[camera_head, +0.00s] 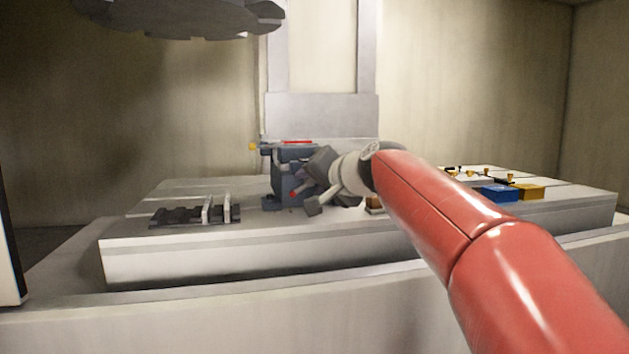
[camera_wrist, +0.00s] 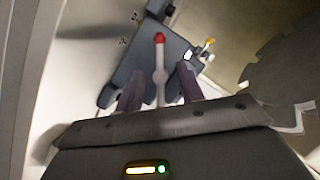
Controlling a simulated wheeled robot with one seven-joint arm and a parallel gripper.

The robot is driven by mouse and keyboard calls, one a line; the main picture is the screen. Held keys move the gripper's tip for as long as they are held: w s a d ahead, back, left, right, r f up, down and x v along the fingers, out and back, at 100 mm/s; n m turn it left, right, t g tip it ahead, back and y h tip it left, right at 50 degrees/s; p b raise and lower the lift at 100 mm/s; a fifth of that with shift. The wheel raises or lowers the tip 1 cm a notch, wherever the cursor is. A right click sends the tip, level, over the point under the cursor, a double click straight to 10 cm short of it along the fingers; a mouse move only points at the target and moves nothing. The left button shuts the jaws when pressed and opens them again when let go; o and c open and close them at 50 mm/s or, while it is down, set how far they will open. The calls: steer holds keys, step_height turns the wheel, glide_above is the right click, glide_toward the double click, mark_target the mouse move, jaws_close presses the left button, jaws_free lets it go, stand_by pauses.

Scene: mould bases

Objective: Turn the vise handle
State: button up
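The blue-grey vise (camera_head: 285,178) stands on the slotted table, partly hidden by my gripper in the head view. Its body (camera_wrist: 130,68) fills the upper middle of the wrist view. The vise handle, a pale bar with a red end (camera_wrist: 159,38), runs down between my two fingers in the wrist view. A red tip (camera_head: 293,194) shows beside the gripper in the head view. My gripper (camera_head: 308,196) is at the front right of the vise. It is open, with fingers (camera_wrist: 160,72) on both sides of the bar and gaps visible. Contact in depth is unclear.
A dark rack with pale upright plates (camera_head: 190,215) lies left of the vise. Blue (camera_head: 497,193) and yellow (camera_head: 530,191) blocks sit at the right of the table (camera_head: 200,262). A grey toothed disc (camera_head: 180,18) hangs at upper left. A column (camera_head: 320,115) stands behind.

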jaws_close()
steer(key=shift+f+b, duration=0.15)
steer(key=shift+b, duration=0.2)
steer(key=shift+f+m+y+b, duration=0.1)
steer(key=shift+m+y+b, duration=0.2)
steer(key=shift+m+b, duration=0.3)
steer(key=shift+d+f+m+t+y+b, duration=0.1)
steer(key=shift+m+t+y+b, duration=0.25)
steer(key=shift+m+b, duration=0.65)
steer(key=shift+m+t+y+b, duration=0.35)
steer(key=shift+m+y+b, duration=0.4)
steer(key=shift+m+b, duration=0.8)
